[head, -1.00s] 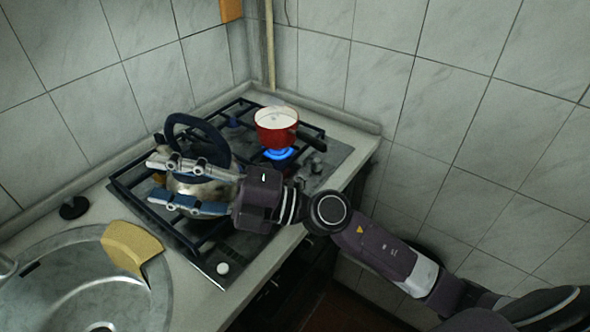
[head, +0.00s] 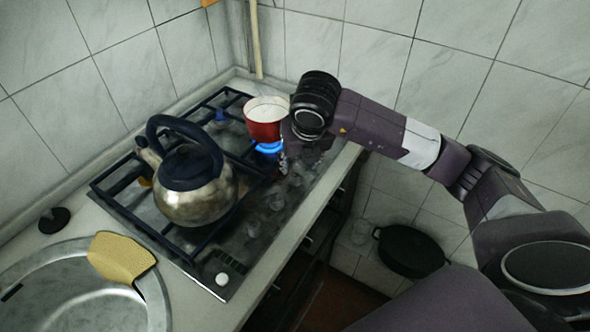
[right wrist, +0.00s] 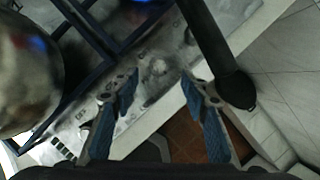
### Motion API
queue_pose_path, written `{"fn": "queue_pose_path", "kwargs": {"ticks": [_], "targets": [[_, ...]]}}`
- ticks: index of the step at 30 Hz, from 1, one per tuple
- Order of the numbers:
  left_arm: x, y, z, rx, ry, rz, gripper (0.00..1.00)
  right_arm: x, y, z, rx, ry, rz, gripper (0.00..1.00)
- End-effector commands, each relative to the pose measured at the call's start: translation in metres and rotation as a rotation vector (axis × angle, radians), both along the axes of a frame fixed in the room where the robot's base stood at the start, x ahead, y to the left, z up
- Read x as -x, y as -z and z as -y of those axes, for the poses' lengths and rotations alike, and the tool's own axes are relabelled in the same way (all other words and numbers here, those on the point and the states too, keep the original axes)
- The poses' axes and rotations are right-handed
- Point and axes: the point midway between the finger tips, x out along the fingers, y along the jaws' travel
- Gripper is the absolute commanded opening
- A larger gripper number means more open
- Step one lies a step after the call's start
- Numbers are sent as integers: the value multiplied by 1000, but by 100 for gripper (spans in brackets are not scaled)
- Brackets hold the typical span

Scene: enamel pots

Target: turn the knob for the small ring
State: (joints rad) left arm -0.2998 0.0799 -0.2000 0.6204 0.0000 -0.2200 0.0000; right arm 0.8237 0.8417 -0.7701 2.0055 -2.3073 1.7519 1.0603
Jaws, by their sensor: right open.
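The stove's control knobs (head: 275,201) stand in a row along the front edge of the hob, pale and hard to make out. In the right wrist view one knob (right wrist: 158,68) shows beyond and between my fingertips, apart from them. My right gripper (head: 288,168) points down over the far end of the knob row, beside the red pot. In the right wrist view the right gripper (right wrist: 159,78) is open and empty. A blue flame (head: 269,147) burns under the red pot. I cannot tell which knob serves the small ring. My left gripper is out of view.
A steel kettle (head: 196,195) stands on the near grate. The red pot (head: 262,130) stands at the back; a dark handle (right wrist: 212,48) runs close to my right finger. A sponge (head: 120,257) lies at the sink (head: 70,295). A black pan (head: 408,250) is low at right.

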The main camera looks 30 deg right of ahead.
Motion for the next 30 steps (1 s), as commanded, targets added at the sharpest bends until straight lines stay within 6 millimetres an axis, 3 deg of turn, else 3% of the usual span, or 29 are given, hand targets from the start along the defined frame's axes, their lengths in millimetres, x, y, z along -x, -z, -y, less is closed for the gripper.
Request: {"fn": "queue_pose_path", "kwargs": {"ticks": [6, 12, 22, 30], "targets": [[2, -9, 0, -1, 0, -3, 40, -12, 34, 2, -3, -3, -6, 42], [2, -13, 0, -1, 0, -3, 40, -21, 55, 4, -3, -3, -4, 42], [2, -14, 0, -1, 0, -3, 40, -24, 61, 4, -3, -6, -1, 42], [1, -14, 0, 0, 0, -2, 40, -23, 61, 4, -3, -6, -1, 14]]}}
